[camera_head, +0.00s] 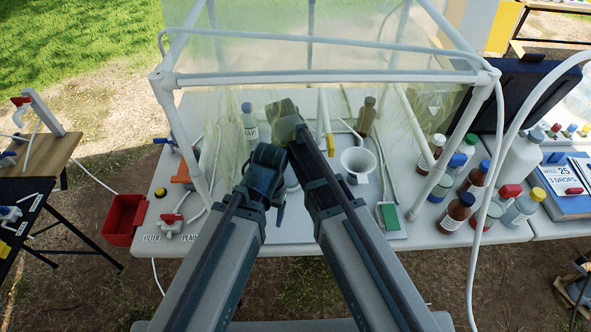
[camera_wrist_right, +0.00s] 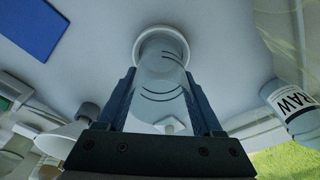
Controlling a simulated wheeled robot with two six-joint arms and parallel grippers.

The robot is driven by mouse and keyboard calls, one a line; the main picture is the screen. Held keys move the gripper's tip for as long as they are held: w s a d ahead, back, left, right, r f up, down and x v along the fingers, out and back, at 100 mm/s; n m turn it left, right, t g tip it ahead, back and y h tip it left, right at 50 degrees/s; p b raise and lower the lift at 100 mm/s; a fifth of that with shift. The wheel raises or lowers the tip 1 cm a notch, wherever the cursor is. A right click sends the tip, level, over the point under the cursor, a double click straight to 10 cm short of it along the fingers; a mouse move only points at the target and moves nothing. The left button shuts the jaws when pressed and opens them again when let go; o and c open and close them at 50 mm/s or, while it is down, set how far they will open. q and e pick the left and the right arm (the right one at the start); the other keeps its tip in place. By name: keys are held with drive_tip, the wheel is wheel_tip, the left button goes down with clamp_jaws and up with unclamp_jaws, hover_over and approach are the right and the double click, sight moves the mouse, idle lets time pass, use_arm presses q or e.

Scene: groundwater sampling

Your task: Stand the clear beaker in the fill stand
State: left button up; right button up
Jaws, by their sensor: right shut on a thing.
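My right gripper (camera_wrist_right: 165,85) is shut on the clear beaker (camera_wrist_right: 158,88), which has dark graduation lines and sits between the two blue-grey fingers in the right wrist view. A white round ring (camera_wrist_right: 162,33) shows at the beaker's far end. I cannot tell whether it is part of the beaker or a seat of the fill stand. In the head view my right gripper (camera_head: 285,122) is inside the white-framed hood, and its own links hide the beaker. My left gripper (camera_head: 265,172) is just left of the right arm, and its fingers are not clear.
A white funnel (camera_head: 358,160) stands right of my right gripper, and a RAW bottle (camera_head: 249,119) stands left of it. Several capped bottles (camera_head: 474,182) crowd the table's right side. White frame posts (camera_head: 185,135) flank the work area. A red bin (camera_head: 122,219) hangs at the left.

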use_arm(q)
drive_tip(key=shift+w+d+f, duration=0.1)
drive_tip(key=shift+d+f, duration=0.1)
drive_tip(key=shift+f, duration=0.2)
use_arm(e)
drive_tip(key=shift+f, duration=0.4)
use_arm(q)
drive_tip(key=shift+r, duration=0.15)
use_arm(e)
drive_tip(key=shift+r, duration=0.15)
use_arm(q)
drive_tip(key=shift+a, duration=0.1)
drive_tip(key=shift+f, duration=0.2)
use_arm(e)
drive_tip(key=shift+f, duration=0.2)
drive_tip(key=o, duration=1.5)
drive_tip(key=shift+c, duration=0.2)
use_arm(q)
drive_tip(key=shift+r, duration=0.1)
use_arm(e)
drive_tip(key=shift+r, duration=0.15)
